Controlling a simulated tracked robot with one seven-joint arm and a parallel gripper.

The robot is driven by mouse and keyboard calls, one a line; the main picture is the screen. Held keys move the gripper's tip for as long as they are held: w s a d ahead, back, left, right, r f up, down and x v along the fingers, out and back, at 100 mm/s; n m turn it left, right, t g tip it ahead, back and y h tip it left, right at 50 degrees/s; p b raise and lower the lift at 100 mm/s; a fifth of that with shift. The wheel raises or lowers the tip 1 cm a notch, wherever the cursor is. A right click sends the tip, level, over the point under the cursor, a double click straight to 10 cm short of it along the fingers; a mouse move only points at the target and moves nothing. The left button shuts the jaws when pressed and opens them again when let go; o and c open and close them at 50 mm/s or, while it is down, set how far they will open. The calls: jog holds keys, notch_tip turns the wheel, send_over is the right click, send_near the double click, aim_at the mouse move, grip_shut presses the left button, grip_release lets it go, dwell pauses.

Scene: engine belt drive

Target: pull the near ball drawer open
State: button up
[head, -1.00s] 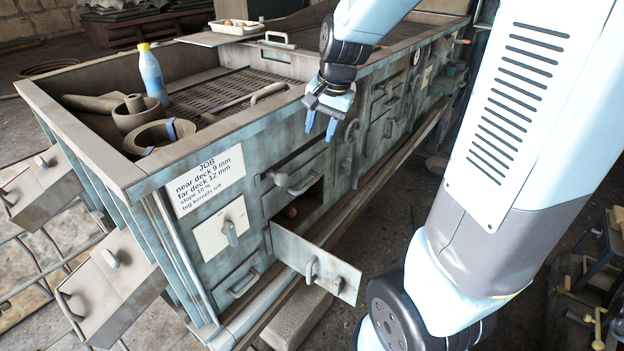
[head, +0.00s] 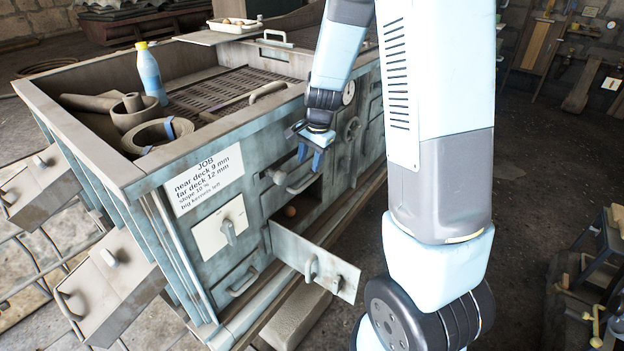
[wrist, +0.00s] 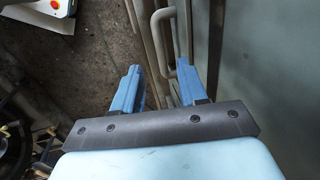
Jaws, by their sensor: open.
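The machine's front has a hinged door (head: 312,262) standing open, with a pale handle on it. Behind it is a dark compartment with a small orange-brown ball (head: 291,211) inside. A pale bar handle (head: 303,184) sits at the top of this opening; I cannot tell for sure which front is the near ball drawer. My gripper (head: 310,160) is open and empty, just above and in front of that handle, pointing down. In the wrist view, a pale curved handle (wrist: 162,42) shows beyond and between the spread fingers, apparently not touched.
A lower drawer handle (head: 243,282) and a white dial plate (head: 221,228) are left of the opening. The open door juts out below.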

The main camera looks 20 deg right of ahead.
aim_at(306, 184)
jog(key=shift+w+a+f, duration=0.15)
jog(key=shift+w+f, duration=0.1)
jog(key=shift+f, duration=1.2)
jog(key=shift+w+a+f, duration=0.15)
jog(key=shift+w+f, duration=0.05)
jog(key=shift+f, duration=1.2)
jog(key=shift+w+a+f, duration=0.15)
jog(key=shift+w+f, duration=0.1)
jog(key=shift+f, duration=1.2)
jog(key=shift+c, duration=0.3)
grip_shut()
jog(key=shift+r, duration=0.1)
